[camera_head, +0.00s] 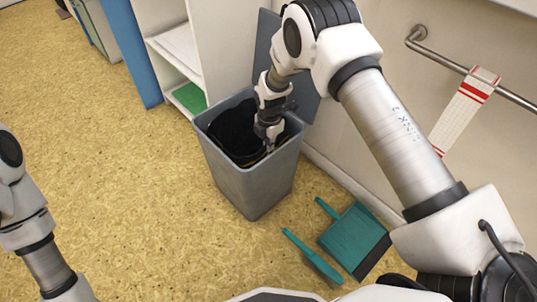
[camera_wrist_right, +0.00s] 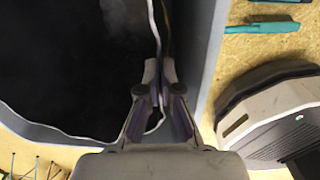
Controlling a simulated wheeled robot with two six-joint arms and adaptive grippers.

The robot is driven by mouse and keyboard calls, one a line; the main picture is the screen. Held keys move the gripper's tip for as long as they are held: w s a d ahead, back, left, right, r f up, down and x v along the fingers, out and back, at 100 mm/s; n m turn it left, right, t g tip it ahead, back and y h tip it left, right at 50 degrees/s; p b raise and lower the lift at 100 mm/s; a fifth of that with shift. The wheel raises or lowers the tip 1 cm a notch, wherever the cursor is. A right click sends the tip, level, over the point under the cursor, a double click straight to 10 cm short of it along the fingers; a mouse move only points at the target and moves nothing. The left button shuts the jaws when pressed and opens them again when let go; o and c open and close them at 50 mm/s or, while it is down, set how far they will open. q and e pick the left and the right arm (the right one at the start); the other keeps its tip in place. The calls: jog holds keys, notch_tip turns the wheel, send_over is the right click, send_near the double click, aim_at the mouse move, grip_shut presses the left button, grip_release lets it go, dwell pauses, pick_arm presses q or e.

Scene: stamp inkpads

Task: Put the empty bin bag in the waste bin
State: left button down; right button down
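The grey waste bin (camera_head: 238,186) stands upright on the floor in the head view, its dark lid raised behind it. The black empty bin bag (camera_head: 233,130) is inside the bin's mouth, its opening facing up. In the right wrist view the bag (camera_wrist_right: 70,60) is open with a pale rim, beside the bin's grey wall (camera_wrist_right: 208,45). My right gripper (camera_head: 269,147) points down at the right part of the bin's mouth. In the wrist view its fingertips (camera_wrist_right: 160,72) are close together with the bag's edge between them. My left gripper is out of view; only part of my left arm shows.
A teal dustpan (camera_head: 352,236) and a teal brush (camera_head: 313,257) lie on the floor right of the bin. A white shelf unit (camera_head: 215,45) stands behind it. A striped towel (camera_head: 464,110) hangs on a wall rail. The floor to the left is clear.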

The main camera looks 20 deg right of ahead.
notch_tip(320, 180, down, 4)
jog(key=shift+r+b, duration=0.25)
jog(key=shift+b, duration=0.2)
jog(key=shift+r, duration=0.1)
jog(key=shift+f, duration=0.6)
jog(key=c, duration=1.6)
grip_release()
